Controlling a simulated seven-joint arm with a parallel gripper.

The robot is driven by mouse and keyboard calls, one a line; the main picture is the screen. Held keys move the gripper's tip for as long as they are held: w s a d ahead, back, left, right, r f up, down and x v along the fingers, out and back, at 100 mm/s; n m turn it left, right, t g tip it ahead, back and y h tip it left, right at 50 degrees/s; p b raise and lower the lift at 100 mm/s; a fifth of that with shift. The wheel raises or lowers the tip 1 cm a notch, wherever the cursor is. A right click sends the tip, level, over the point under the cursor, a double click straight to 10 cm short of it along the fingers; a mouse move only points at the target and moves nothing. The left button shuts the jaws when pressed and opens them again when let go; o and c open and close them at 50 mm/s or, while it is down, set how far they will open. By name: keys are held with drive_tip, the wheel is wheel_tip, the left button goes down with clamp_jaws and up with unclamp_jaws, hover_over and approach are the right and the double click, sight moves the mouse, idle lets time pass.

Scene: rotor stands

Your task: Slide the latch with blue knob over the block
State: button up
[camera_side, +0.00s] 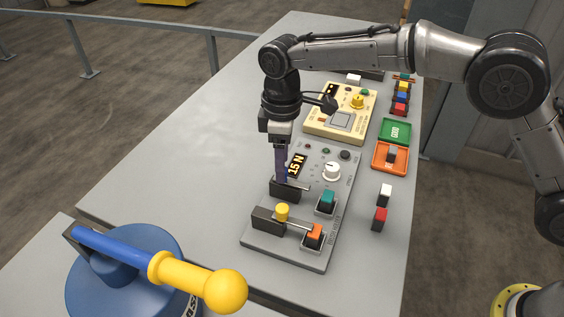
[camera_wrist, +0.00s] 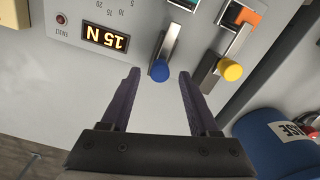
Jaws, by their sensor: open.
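The latch with the blue knob (camera_wrist: 160,71) has a metal bar (camera_wrist: 172,42) on a dark housing. In the side view its bar (camera_side: 298,187) shows, but the knob is hidden by my fingers. The bar ends short of the teal block (camera_side: 327,198), which also shows at the top of the wrist view (camera_wrist: 185,4). My gripper (camera_side: 282,180) points down at this latch. It is open, with purple fingers on either side of the blue knob in the wrist view (camera_wrist: 159,76). I see gaps between knob and fingers.
Beside it, a latch with a yellow knob (camera_side: 282,211) has its bar reaching the orange block (camera_side: 314,235). A "15 N" display (camera_side: 297,165) and white dial (camera_side: 332,170) are on the same panel. A blue drum with a yellow-handled lever (camera_side: 210,285) stands in front.

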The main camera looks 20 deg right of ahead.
drive_tip(key=shift+f, duration=0.45)
clamp_jaws()
drive_tip(key=shift+r, duration=0.1)
idle(1.1)
